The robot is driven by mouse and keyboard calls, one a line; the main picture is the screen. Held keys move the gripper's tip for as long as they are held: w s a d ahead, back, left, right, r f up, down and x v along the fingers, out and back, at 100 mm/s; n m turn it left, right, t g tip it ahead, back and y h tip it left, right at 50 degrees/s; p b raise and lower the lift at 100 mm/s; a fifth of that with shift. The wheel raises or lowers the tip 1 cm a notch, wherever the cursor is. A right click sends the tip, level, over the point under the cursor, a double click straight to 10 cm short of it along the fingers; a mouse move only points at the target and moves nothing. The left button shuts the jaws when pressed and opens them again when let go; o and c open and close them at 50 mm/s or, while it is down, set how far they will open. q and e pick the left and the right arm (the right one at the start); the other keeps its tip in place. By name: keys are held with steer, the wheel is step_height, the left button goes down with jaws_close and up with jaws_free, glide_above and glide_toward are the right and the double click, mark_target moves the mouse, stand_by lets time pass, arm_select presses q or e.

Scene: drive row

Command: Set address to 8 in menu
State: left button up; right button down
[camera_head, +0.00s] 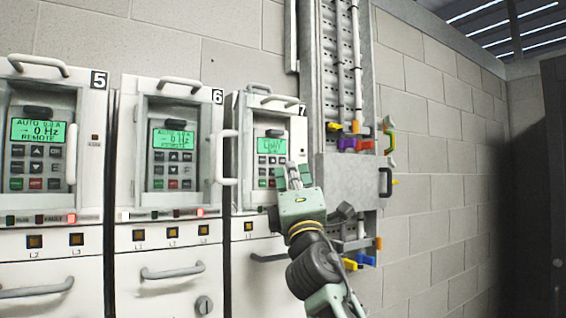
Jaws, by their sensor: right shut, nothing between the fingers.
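Drive 7 (239,184) is the rightmost of the drives in the row. Its keypad screen (271,147) is lit green, with text too small to read. Its keypad buttons (264,172) are partly hidden behind my right gripper. My right gripper (291,170) is shut and empty, with its fingertips in front of the lower right part of drive 7's keypad. I cannot tell whether the fingertips touch a button. My left gripper is out of view.
Drive 6 (128,150) and drive 5 (95,150) stand to the left; their screens read 0 Hz. Handles stick out from the fronts, including one (227,157) left of drive 7's keypad. A grey cable duct and box (345,175) with coloured connectors stand right of drive 7.

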steer(key=shift+w+a+b, duration=0.25)
steer(key=shift+w+b, duration=0.1)
steer(key=shift+b, duration=0.1)
stand_by(0.4)
steer(key=shift+s+d+p, duration=0.45)
steer(key=shift+s+p, duration=0.15)
steer(key=shift+s, duration=0.1)
steer(key=shift+w+a, duration=0.3)
steer(key=shift+w, duration=0.1)
stand_by(0.5)
steer(key=shift+w+a+b, duration=0.15)
steer(key=shift+w+b, duration=0.15)
steer(key=shift+b, duration=0.4)
stand_by(0.4)
steer(key=shift+s+d+p, duration=0.45)
steer(key=shift+s+p, duration=0.1)
steer(key=shift+s, duration=0.15)
